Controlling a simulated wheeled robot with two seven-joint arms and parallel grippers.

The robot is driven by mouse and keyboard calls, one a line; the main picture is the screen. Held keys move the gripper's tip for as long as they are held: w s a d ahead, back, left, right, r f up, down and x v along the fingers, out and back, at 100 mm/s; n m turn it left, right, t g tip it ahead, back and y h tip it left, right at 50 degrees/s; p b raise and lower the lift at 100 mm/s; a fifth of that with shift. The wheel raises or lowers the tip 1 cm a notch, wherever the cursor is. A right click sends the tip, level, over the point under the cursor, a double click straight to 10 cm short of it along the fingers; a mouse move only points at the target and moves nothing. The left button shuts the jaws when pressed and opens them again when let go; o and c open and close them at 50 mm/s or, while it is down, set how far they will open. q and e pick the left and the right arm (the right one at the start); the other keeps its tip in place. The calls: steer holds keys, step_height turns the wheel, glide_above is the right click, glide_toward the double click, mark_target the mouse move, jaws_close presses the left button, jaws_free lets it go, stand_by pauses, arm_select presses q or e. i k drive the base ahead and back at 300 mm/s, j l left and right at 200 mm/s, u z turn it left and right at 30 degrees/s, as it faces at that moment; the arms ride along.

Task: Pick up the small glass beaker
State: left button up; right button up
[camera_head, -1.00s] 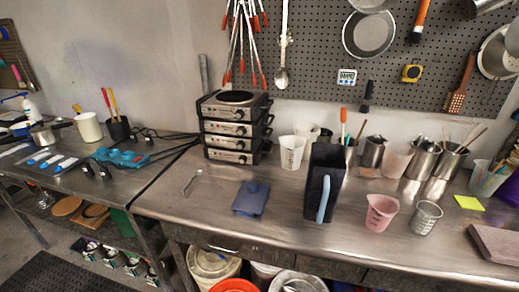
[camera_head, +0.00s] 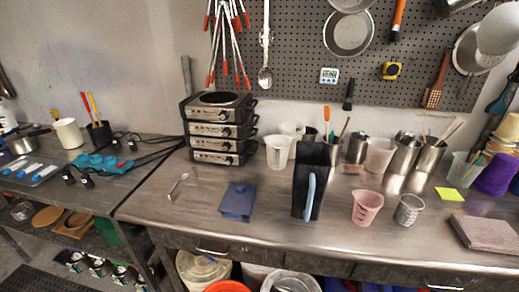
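A small greyish, see-through beaker (camera_head: 408,210) with markings stands upright near the front right of the metal table (camera_head: 265,222); it looks like the small glass beaker. A pink measuring cup (camera_head: 366,208) stands just left of it, with a small gap between them. Neither of my grippers shows in the head view.
A tall black container with a blue handle (camera_head: 311,180) stands left of the pink cup. A stone slab (camera_head: 485,232) lies right of the beaker, and a yellow note (camera_head: 450,194) lies behind. Metal pots with tools (camera_head: 403,155) line the back. The table's front edge is clear.

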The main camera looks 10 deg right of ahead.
mark_target(409, 209)
steer(key=z, duration=1.55)
